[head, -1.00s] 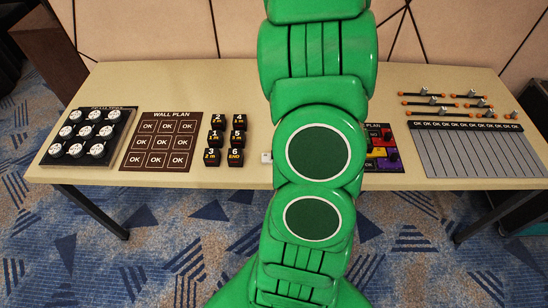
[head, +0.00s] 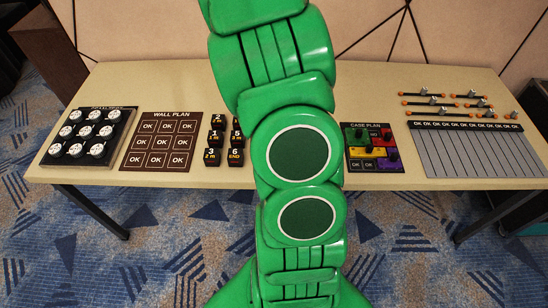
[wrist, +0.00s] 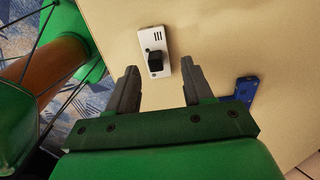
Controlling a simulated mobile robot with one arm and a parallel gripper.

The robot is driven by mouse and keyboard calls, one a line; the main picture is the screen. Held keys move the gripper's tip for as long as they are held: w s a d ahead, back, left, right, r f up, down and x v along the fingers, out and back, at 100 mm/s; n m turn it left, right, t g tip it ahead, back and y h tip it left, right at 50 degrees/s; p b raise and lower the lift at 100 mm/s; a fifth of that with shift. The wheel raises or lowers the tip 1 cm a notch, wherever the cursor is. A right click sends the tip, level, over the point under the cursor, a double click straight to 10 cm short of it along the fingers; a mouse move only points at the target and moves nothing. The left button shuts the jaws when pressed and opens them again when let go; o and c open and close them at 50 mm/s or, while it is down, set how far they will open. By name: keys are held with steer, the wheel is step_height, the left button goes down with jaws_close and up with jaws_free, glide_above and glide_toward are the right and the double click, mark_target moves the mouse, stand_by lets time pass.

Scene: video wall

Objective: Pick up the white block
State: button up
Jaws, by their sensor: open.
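A white block (wrist: 153,47) with a black raised part and small dark slots lies on the tan table, seen in the wrist view. My gripper (wrist: 161,82) is open, with its two grey fingers apart and nothing between them. The block is just beyond the fingertips in the picture, roughly in line with the gap, and does not appear to be touched. A blue piece (wrist: 241,90) lies on the table to the right of the fingers. In the head view my arm covers the middle of the table, hiding the white block and my gripper.
The table (head: 400,80) carries a wall plan board (head: 160,140), a tray of round white pieces (head: 88,131), several black labelled blocks (head: 236,156), a coloured case plan board (head: 372,167) and a grey striped board (head: 476,152). Small connector bars (head: 436,103) lie at the right.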

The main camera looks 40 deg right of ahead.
steer(key=shift+s+a+f, duration=0.2)
steer(key=shift+f, duration=0.8)
steer(key=shift+s+a+f, duration=0.15)
steer(key=shift+f, duration=0.8)
steer(key=shift+d+f, duration=0.1)
steer(key=shift+f, duration=0.8)
steer(key=shift+c, duration=0.3)
steer(key=c, duration=0.7)
